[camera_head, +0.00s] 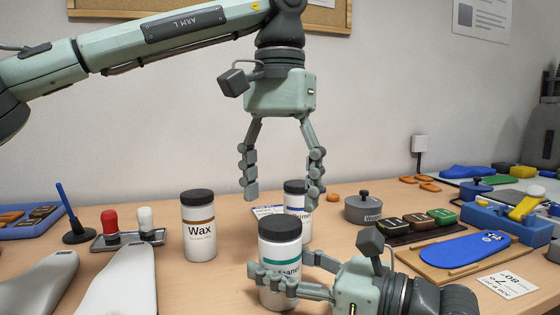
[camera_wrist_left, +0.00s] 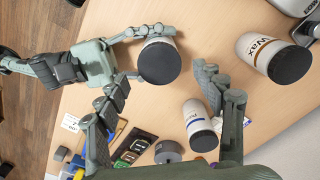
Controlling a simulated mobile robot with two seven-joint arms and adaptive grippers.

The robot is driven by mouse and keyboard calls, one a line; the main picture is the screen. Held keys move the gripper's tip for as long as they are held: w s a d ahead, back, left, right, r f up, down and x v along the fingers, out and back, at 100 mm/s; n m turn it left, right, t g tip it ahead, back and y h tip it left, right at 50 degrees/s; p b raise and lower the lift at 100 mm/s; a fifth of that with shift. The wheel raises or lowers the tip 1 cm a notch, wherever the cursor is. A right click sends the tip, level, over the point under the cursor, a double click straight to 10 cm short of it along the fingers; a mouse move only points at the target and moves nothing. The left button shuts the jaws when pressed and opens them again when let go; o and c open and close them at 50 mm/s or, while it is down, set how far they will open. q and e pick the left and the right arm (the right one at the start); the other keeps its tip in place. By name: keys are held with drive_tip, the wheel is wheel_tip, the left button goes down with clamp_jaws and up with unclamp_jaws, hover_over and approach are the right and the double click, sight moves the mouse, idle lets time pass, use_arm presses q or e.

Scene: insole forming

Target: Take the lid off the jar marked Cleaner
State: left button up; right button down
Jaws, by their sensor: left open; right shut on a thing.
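The jar marked Cleaner (camera_head: 281,246) stands upright at the front middle of the table, white with a green band. Its dark lid (camera_head: 280,228) is on it. My right gripper (camera_head: 258,283) is shut around the jar's body from the right and partly hides its label. My left gripper (camera_head: 280,197) is open and empty above the jar, fingers pointing down. In the left wrist view the Cleaner lid (camera_wrist_left: 159,62) shows between the spread fingers of my left gripper (camera_wrist_left: 165,90), off toward their far side.
A Wax jar (camera_head: 199,232) stands left of the Cleaner jar, and a Primer jar (camera_head: 304,213) stands close behind it. A grey pot (camera_head: 364,207) is to the right. A blue insole (camera_head: 466,248) lies on a board farther right. White shoe forms (camera_head: 125,280) are at front left.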

sight(280, 221)
use_arm(q)
drive_tip(key=shift+f, duration=1.65)
